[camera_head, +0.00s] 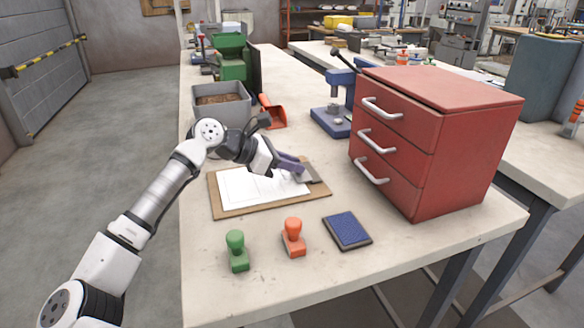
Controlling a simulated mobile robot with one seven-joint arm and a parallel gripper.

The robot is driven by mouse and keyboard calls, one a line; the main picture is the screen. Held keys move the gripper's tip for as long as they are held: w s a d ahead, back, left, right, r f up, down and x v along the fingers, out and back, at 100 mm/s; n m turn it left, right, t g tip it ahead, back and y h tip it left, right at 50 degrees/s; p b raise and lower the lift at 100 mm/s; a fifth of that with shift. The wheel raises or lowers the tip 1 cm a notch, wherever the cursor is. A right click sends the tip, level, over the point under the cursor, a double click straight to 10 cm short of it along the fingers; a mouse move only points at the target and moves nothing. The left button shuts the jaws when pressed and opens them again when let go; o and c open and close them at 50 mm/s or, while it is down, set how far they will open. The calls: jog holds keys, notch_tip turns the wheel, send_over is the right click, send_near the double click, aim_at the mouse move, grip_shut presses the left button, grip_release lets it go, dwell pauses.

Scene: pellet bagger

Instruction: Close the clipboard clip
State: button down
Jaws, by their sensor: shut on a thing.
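The clipboard (224,212) lies flat on the near part of the bench, with white paper (243,191) on it. Its grey metal clip (312,173) is at the board's right end. My gripper (302,168) reaches in from the left, low over the board, with its fingers at the clip. The gripper is shut on the clip. The fingers partly cover the clip, and I cannot tell from this view how far the clip is open.
A green stamp (236,250), an orange stamp (293,237) and a blue ink pad (347,230) stand in front of the clipboard. A red drawer cabinet (440,135) is close on the right. A blue press (335,112), red scoop (273,113) and grey bin (222,112) are behind.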

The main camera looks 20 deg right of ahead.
dwell(0.4)
jog(key=c, duration=1.3)
grip_release()
jog(key=b+v, duration=0.1)
jog(key=v, duration=1.2)
jog(key=shift+a+r, duration=0.1)
jog(key=shift+a, duration=0.3)
